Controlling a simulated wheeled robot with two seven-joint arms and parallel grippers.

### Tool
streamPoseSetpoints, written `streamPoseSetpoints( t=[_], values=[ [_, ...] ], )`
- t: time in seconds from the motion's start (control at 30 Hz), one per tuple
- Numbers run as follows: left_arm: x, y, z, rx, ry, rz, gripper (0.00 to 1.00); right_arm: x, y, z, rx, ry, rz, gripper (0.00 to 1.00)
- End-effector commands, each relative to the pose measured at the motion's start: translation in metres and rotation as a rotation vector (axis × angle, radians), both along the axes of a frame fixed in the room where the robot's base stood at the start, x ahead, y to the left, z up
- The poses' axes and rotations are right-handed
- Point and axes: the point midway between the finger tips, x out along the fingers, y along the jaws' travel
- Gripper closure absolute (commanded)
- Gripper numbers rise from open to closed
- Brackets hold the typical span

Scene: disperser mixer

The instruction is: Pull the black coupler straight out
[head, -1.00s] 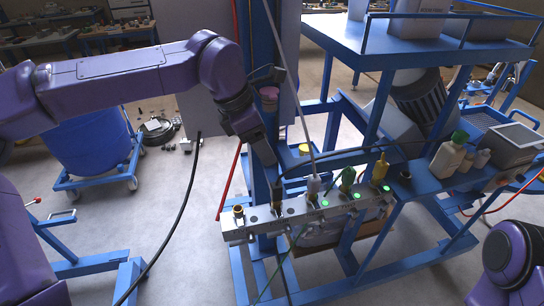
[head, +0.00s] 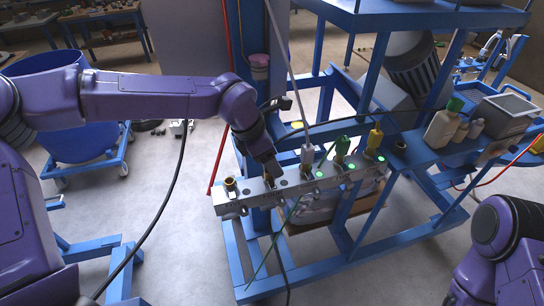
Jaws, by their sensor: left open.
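The grey manifold block (head: 300,188) carries a row of upright couplers: a bare brass fitting (head: 230,187) at the left end, then a white coupler (head: 307,154), a green coupler (head: 341,149) and a yellow coupler (head: 375,138). My left gripper (head: 271,176) is open and points down at the block, between the brass fitting and the white coupler. The black coupler's place is there, but the gripper hides it, so I cannot tell whether the fingers touch it. My right arm shows at the lower right; its gripper is out of view.
Blue frame posts and a shelf stand behind and right of the block. Bottles (head: 443,124) and a grey box (head: 500,118) stand on the right shelf. A thin white hose rises from the white coupler, and a dark hose arcs behind the couplers.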

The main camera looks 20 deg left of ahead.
Motion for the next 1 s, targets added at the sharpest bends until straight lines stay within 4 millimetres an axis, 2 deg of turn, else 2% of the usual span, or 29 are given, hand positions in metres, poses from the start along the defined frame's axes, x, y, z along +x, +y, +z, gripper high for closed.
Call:
streamPoseSetpoints(
  t=[0.33,0.5,0.53,0.57,0.6,0.67,1.0],
  values=[
    [0.002,-0.002,-0.007,-0.001,0.0,0.001,0.4,0.0,0.0,0.001,0.0,0.0,0.0,0.57],
    [0.002,-0.002,-0.007,-0.001,0.0,0.001,0.96,0.0,0.0,0.001,0.0,0.0,0.0,0.57],
    [0.002,-0.002,-0.007,0.0,0.0,0.001,0.99,0.0,0.0,0.001,0.0,0.0,0.0,0.57],
    [0.002,-0.002,-0.007,-0.001,0.001,0.001,0.99,0.0,0.0,0.001,0.0,0.0,0.0,0.57],
    [0.002,-0.002,-0.007,-0.001,0.001,0.001,0.79,0.0,0.0,0.001,0.0,0.0,0.0,0.57],
    [0.002,-0.002,-0.007,-0.001,0.001,0.001,0.98,0.0,0.0,0.001,0.0,0.0,0.0,0.57],
    [0.001,-0.003,0.004,-0.001,0.001,0.001,1.0,0.0,0.0,0.012,0.0,0.0,0.0,0.57]
  ],
)
